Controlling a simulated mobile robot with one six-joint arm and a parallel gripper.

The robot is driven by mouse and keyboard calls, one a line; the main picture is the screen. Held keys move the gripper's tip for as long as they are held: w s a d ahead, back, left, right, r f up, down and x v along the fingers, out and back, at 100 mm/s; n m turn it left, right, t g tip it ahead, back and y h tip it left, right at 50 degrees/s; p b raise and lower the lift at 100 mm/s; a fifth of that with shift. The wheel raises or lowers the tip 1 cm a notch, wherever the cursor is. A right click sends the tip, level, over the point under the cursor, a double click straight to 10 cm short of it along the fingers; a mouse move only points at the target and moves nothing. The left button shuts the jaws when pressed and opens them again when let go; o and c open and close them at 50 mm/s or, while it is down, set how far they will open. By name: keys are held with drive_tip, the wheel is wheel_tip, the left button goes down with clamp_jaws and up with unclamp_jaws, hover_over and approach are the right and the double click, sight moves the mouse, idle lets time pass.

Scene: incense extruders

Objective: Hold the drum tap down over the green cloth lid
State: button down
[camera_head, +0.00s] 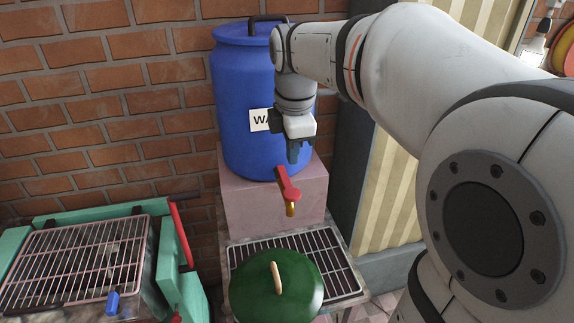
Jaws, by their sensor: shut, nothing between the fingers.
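The blue drum (238,95) stands on a pinkish block against the brick wall, with a partly hidden white label starting "WA". Its tap has a red lever (287,182) and a brass spout (290,209) at the lower front. My gripper (298,155) points down just above the red lever, in front of the drum. Its fingers are shut and empty. I cannot tell whether they touch the lever. The green lid (262,298) is a smooth dome with a pale handle (276,277). It sits below the tap and nearer to me, over the front of the grate.
A metal grate (335,262) lies under the tap, in front of the pinkish block (250,203). At left stands a teal frame (168,265) with a wire rack (75,260) and a red bar (181,235). A striped panel (398,190) is at right, behind my arm.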

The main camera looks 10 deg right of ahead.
wheel_tip(320, 180, up, 4)
drive_tip(key=shift+s+f, duration=0.1)
idle(0.4)
drive_tip(key=s+f+m+t, duration=0.1)
drive_tip(key=s+f+m, duration=1.3)
drive_tip(key=m, duration=0.4)
drive_tip(key=shift+s+d+t, duration=0.3)
drive_tip(key=shift+s+t, duration=0.1)
drive_tip(key=shift+s, duration=0.15)
